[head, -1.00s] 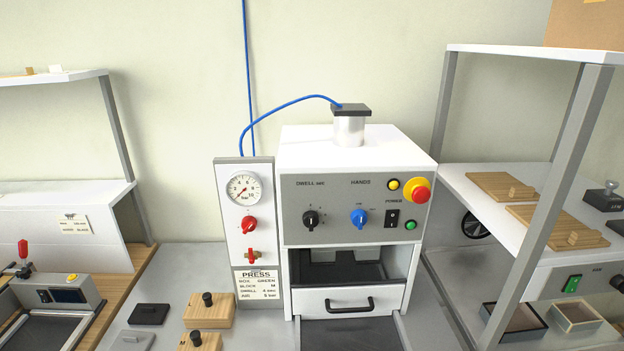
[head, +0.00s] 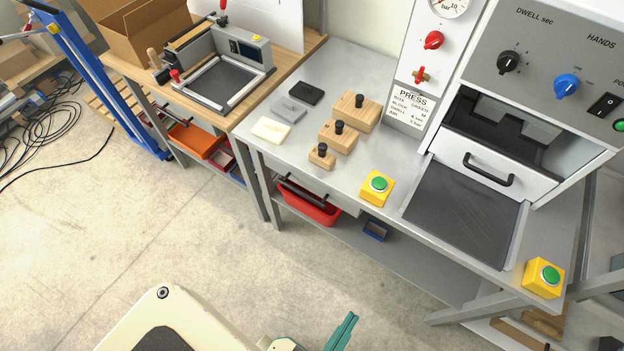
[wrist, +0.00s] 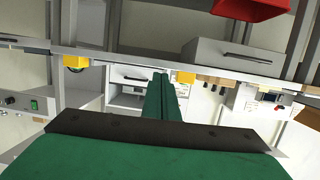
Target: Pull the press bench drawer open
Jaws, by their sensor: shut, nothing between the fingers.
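The press bench drawer (head: 345,205) is a light grey front with a dark bar handle (head: 302,191), under the bench top's front edge. It looks closed. In the wrist view, which is upside down, the drawer (wrist: 215,52) and its handle (wrist: 248,58) show right of centre. My gripper (head: 345,328) is at the bottom of the head view, out over the floor, apart from the drawer. In the wrist view its green fingers (wrist: 161,82) are together and empty, pointing toward the bench, left of the drawer handle.
A red bin (head: 312,204) sits below the drawer. Wooden blocks (head: 338,137) and two green-button boxes (head: 377,188) (head: 543,277) stand on the bench. The press's own white front (head: 495,172) also has a black handle. Floor before the bench is clear.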

